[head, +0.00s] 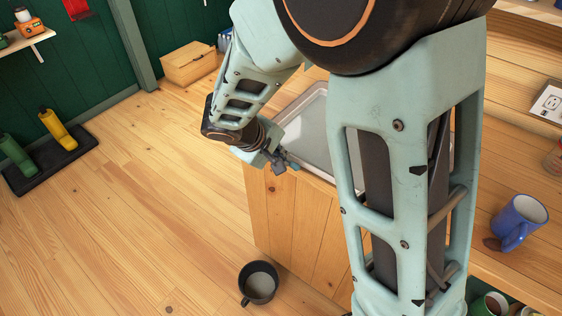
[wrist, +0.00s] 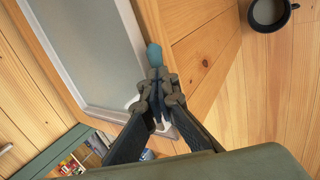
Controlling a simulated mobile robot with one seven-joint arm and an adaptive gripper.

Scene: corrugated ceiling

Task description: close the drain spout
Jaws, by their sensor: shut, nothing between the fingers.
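My gripper (head: 277,165) is at the near left corner of the wooden counter, beside a grey basin or tray with a metal rim (head: 318,92). In the wrist view my gripper (wrist: 158,80) is shut, its fingers close together. A small part with a rounded blue end (wrist: 154,55) shows just past the fingertips and appears to touch or nearly touch them; it may be the drain spout's handle. A whitish piece (wrist: 160,126) shows between the finger links, mostly hidden. The spout's outlet and position cannot be made out. The basin also shows in the wrist view (wrist: 100,45).
A dark mug (head: 250,296) stands on the floor below the counter. A blue mug (head: 508,228) is on the counter at right. A cardboard box (head: 188,66) and a black mat (head: 75,160) with green and yellow items lie near the wall. Open floor is at left.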

